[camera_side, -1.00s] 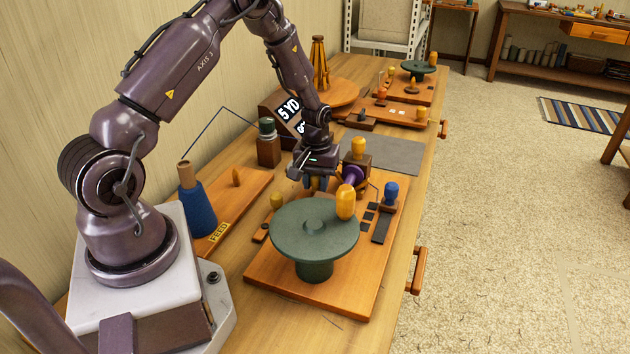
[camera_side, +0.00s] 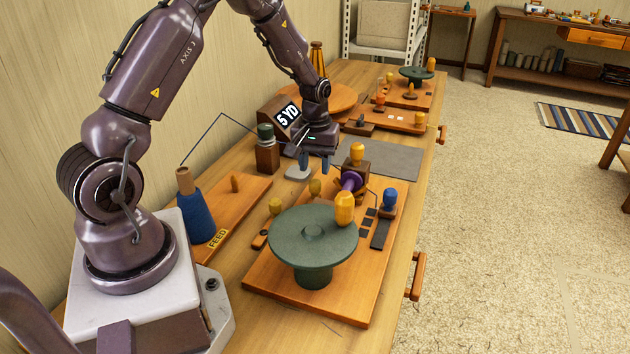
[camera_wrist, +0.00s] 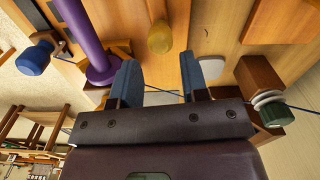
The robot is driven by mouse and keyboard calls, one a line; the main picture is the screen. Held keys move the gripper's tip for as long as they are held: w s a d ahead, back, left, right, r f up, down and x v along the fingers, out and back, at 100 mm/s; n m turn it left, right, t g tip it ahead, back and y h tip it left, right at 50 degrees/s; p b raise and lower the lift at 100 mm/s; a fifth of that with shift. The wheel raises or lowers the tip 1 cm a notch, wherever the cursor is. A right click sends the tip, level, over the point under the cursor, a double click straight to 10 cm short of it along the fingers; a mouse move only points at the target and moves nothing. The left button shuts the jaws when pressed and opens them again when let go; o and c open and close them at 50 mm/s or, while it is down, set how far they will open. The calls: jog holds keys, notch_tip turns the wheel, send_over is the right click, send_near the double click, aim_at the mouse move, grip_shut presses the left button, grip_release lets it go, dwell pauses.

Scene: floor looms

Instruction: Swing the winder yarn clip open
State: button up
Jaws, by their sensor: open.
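The winder is an orange board (camera_side: 345,290) with a green round wheel (camera_side: 312,233), a purple spindle (camera_side: 351,181) and several coloured knobs. A small yellow knob (camera_side: 315,187) stands behind the wheel and shows in the wrist view (camera_wrist: 160,38) ahead of the fingers. Another yellow knob (camera_side: 276,206) sits on a short brown piece at the board's left edge. I cannot tell for certain which part is the yarn clip. My gripper (camera_side: 314,165) is open with blue fingers apart and nothing between them (camera_wrist: 158,78). It hovers behind the small yellow knob, apart from it.
A brown post with a green cap (camera_side: 266,140) carries yarn left of my gripper. A pale grey piece (camera_side: 297,174) lies below it. A blue-knobbed lever (camera_side: 389,199) and a large yellow crank knob (camera_side: 345,208) stand to the right. A blue yarn cone (camera_side: 196,215) stands left.

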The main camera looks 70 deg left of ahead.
aim_at(315, 180)
notch_tip(315, 180, up, 6)
jog(key=shift+r, duration=0.15)
